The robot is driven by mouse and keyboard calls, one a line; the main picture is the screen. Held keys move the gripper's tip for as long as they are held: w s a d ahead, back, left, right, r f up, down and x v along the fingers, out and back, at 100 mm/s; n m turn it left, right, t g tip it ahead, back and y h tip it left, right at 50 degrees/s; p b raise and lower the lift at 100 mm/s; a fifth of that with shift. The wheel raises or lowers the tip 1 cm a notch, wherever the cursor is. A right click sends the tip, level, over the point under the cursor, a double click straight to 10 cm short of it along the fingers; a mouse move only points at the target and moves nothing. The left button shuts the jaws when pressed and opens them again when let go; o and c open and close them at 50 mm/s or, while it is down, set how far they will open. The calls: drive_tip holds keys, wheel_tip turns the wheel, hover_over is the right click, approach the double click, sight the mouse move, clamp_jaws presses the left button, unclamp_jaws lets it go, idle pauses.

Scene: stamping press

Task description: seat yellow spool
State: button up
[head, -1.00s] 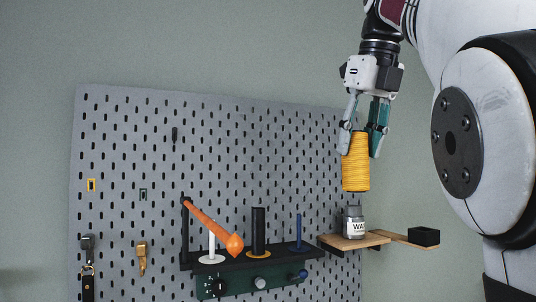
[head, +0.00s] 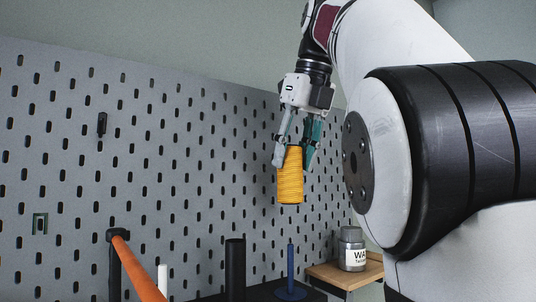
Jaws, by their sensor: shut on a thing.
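In the head view my gripper (head: 299,139) is shut on the yellow spool (head: 290,182). It grips the spool's upper end, and the spool hangs upright in the air in front of the pegboard. Below and left of it stand a thick black post (head: 235,265), a thin blue post (head: 290,262) and a white post (head: 162,280). The spool is above the blue post in the picture, apart from it.
An orange bar (head: 138,265) slants down from a black upright at the left. A grey-lidded jar (head: 352,250) stands on a wooden shelf (head: 326,277) at the right. The grey pegboard (head: 160,150) is behind, with a black hook (head: 102,124) on it. The air around the spool is free.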

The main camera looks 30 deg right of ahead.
sight(294, 203)
wheel_tip(294, 203, down, 4)
drive_tip(key=b, duration=0.3)
drive_tip(key=shift+f, duration=0.2)
drive_tip(key=shift+s, duration=0.1)
idle(0.6)
drive_tip(key=shift+p, duration=0.55)
idle(0.7)
drive_tip(key=shift+f+b, duration=1)
drive_tip(key=shift+f, duration=1.3)
drive_tip(key=shift+f, duration=0.35)
